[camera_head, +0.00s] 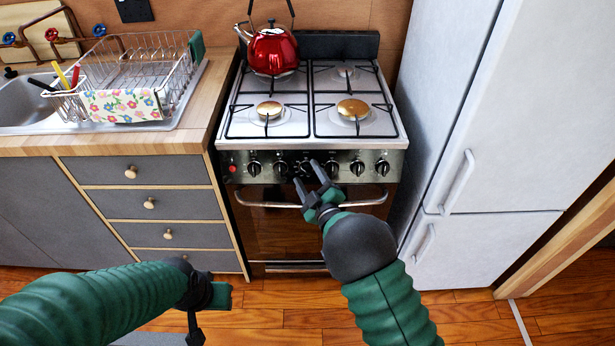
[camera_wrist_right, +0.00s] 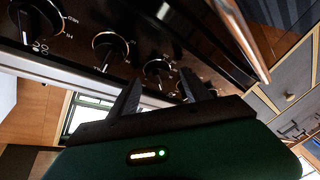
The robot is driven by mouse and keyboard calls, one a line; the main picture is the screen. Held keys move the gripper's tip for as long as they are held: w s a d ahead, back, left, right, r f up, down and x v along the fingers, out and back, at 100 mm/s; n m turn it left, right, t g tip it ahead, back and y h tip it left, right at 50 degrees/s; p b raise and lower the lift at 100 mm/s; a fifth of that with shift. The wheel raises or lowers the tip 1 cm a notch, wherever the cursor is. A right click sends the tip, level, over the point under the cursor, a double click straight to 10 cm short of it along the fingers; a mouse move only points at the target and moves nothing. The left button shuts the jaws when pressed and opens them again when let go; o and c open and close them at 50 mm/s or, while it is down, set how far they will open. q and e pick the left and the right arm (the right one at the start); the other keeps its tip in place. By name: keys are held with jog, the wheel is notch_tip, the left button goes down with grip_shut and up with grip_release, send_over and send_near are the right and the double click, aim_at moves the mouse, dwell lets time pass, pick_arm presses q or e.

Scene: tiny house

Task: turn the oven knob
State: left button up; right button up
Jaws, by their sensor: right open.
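The stove's front panel (camera_head: 230,166) carries a row of several black oven knobs, among them one left of centre (camera_head: 281,168) and one right of centre (camera_head: 332,168). My right gripper (camera_head: 308,174) is open, with its fingertips in front of the middle of the row and partly hiding the knobs there. In the right wrist view, a knob (camera_wrist_right: 157,70) shows between and just beyond the open fingertips (camera_wrist_right: 160,88); I cannot tell whether they touch it. My left gripper (camera_head: 213,302) hangs low at the left, away from the stove; its jaws are unclear.
The oven door handle (camera_head: 366,201) runs just below the knobs. A red kettle (camera_head: 273,50) stands on the back left burner. A white fridge (camera_head: 530,110) stands close at the right, and drawers (camera_head: 165,204) with a counter are at the left. Wooden floor lies in front.

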jog(key=shift+w+a, duration=0.1)
jog(key=shift+w, duration=0.2)
jog(key=shift+c, duration=0.4)
grip_shut()
